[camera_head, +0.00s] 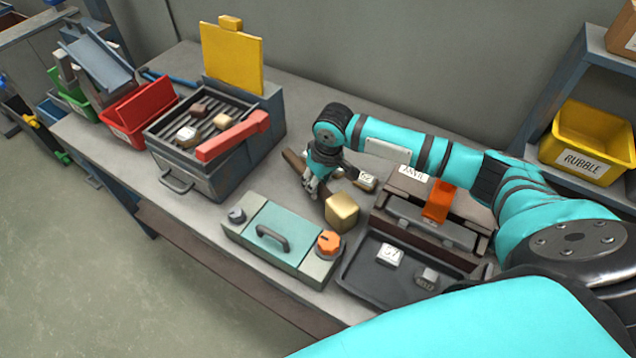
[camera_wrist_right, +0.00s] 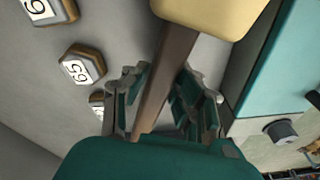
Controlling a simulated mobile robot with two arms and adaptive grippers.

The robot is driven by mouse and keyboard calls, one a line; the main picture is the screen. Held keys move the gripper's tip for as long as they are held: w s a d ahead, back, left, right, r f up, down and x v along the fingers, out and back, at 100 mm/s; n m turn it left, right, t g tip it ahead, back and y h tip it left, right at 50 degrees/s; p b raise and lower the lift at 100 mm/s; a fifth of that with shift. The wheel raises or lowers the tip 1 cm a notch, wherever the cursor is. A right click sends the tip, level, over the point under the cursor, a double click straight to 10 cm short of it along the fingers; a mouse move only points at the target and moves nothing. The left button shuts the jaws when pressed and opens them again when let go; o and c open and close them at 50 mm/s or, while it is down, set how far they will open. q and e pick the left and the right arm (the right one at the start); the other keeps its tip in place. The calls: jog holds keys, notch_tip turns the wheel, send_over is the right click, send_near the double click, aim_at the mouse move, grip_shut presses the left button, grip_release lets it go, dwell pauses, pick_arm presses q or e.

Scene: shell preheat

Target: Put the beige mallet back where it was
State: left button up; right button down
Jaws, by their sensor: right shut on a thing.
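The beige mallet has a tan block head (camera_head: 341,212) and a brown handle (camera_head: 293,164). My right gripper (camera_head: 314,187) is shut on the handle, behind the head, over the middle of the bench. In the right wrist view the handle (camera_wrist_right: 168,75) runs between the two finger pads (camera_wrist_right: 165,100), and the head (camera_wrist_right: 212,14) is at the top edge. I cannot tell whether the mallet touches the bench top. My left gripper is not in view.
A teal-lidded box (camera_head: 280,236) lies close left of the mallet head. A dark tray (camera_head: 375,280) and the anvil box (camera_head: 432,212) are right. Numbered blocks (camera_head: 367,181) lie behind. A grill box (camera_head: 220,165) and red bin (camera_head: 135,112) stand left.

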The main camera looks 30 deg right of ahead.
jog(key=shift+f, duration=0.45)
dwell(0.4)
jog(key=c, duration=1)
grip_release()
